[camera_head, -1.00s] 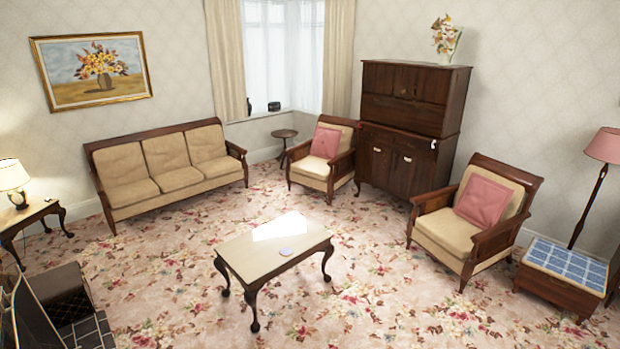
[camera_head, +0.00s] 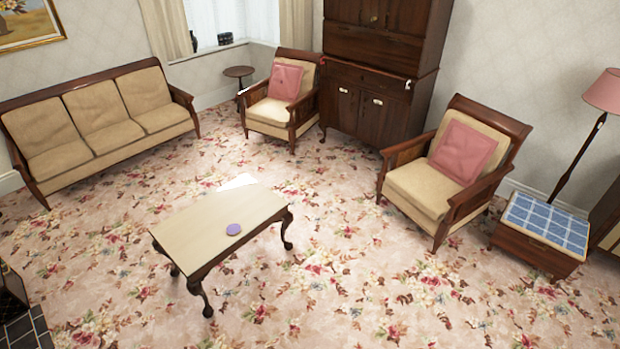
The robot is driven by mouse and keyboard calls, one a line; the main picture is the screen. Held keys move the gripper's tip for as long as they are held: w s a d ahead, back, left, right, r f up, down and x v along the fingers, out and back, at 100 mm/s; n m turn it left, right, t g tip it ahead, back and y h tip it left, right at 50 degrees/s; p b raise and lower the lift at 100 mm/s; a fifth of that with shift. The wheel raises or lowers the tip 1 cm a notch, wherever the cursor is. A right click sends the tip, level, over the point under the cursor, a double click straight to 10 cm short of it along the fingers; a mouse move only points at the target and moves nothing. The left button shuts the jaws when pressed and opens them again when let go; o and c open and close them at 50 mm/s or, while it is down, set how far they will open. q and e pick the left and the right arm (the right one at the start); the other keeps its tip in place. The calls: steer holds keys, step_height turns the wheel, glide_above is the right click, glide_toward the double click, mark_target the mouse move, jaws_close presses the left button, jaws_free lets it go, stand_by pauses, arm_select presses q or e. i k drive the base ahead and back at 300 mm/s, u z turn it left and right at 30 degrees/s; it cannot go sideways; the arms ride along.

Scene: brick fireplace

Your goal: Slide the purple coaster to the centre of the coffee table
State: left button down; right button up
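The purple coaster (camera_head: 233,229) is a small flat disc lying on the coffee table, near the table's front long edge and right of its middle. The coffee table (camera_head: 199,222) has a pale rectangular top and dark curved legs, and its top is otherwise bare. It stands on the carpet left of the picture's middle. Neither of my grippers shows in the head view.
A beige sofa (camera_head: 100,115) stands behind left. Two armchairs with pink cushions, one at the back (camera_head: 270,109) and one at right (camera_head: 425,187), flank a dark cabinet (camera_head: 370,110). A blue-tiled low table (camera_head: 547,222) stands at right. Open floral carpet (camera_head: 330,290) surrounds the coffee table.

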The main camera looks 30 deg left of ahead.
mark_target(232, 229)
steer(key=u, duration=0.1)
steer(key=i, duration=1.5)
steer(key=u, duration=1.3)
steer(key=i, duration=1)
steer(key=u, duration=0.65)
